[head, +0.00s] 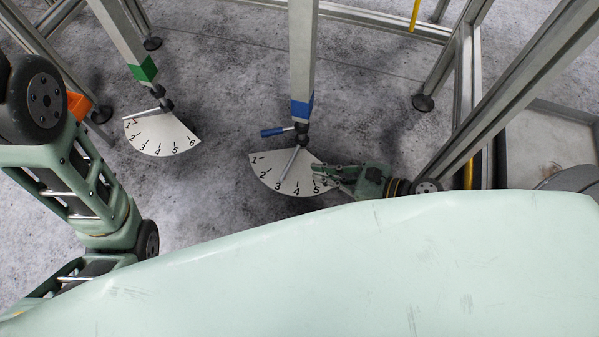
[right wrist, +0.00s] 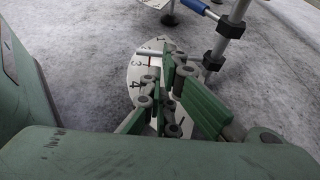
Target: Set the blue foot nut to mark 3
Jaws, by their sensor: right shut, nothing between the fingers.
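The blue-banded leg (head: 302,105) stands on its foot over a white numbered dial (head: 268,165). A thin metal pointer (head: 290,163) runs from the foot across the dial, with its tip by mark 3. A rod with a blue grip (head: 272,132) sticks out to the left of the foot; the blue grip also shows at the top of the right wrist view (right wrist: 195,6). My right gripper (head: 322,172) is shut and empty over the dial's right edge, hiding mark 6. The dial (right wrist: 133,72) shows partly behind its fingers (right wrist: 170,92) in the right wrist view. My left gripper is out of view.
A green-banded leg (head: 143,70) with its own numbered dial (head: 160,135) stands to the left. Metal frame posts (head: 465,75) rise right of my right gripper. An orange part (head: 78,105) is at the far left. Grey floor between the dials is clear.

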